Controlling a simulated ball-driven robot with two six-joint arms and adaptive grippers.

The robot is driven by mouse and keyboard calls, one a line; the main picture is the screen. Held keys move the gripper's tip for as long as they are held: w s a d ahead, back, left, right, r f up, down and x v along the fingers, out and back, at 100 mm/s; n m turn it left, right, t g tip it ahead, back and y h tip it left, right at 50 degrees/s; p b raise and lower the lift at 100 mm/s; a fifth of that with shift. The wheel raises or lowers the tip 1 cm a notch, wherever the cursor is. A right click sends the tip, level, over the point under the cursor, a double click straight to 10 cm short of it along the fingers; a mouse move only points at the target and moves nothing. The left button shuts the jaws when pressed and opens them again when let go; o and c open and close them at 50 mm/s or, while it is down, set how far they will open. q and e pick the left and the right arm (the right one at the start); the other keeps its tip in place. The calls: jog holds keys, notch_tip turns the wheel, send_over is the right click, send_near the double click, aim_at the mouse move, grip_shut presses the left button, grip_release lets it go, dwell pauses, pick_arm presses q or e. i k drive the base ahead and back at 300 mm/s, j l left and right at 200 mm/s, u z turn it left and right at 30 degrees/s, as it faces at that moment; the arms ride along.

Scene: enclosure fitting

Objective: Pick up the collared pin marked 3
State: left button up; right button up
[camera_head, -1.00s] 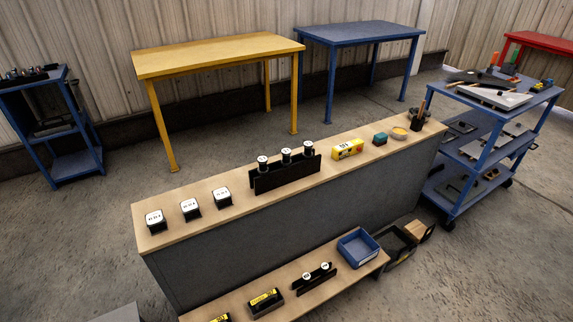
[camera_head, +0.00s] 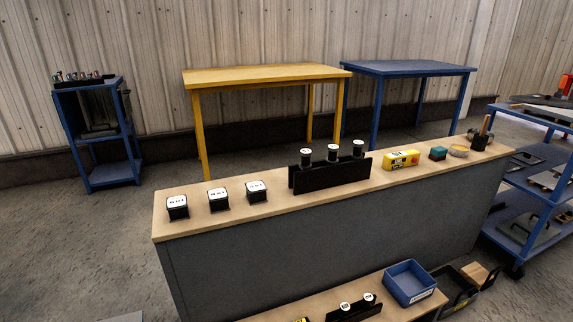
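Two more white-topped pins, one at the left (camera_head: 345,306) and one at the right (camera_head: 369,298), stand in a smaller black holder (camera_head: 352,313) on the lower shelf. The marks on all the tops are too small to read, so I cannot tell which is 3. Neither of my grippers is in view.
Three black blocks with white tops (camera_head: 218,199) sit on the counter's left (camera_head: 168,228). A yellow box (camera_head: 401,160), teal block (camera_head: 438,153) and bowl (camera_head: 458,150) stand right. A blue bin (camera_head: 408,284) is on the lower shelf. A blue cart (camera_head: 525,225) stands right.

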aim_at(332, 159)
jog(key=i+l+u, duration=0.15)
jog(key=u, duration=0.3)
jog(key=i+l+u, duration=0.1)
jog(key=l+u, duration=0.3)
jog(key=i+l+u, duration=0.1)
jog(key=u, duration=0.35)
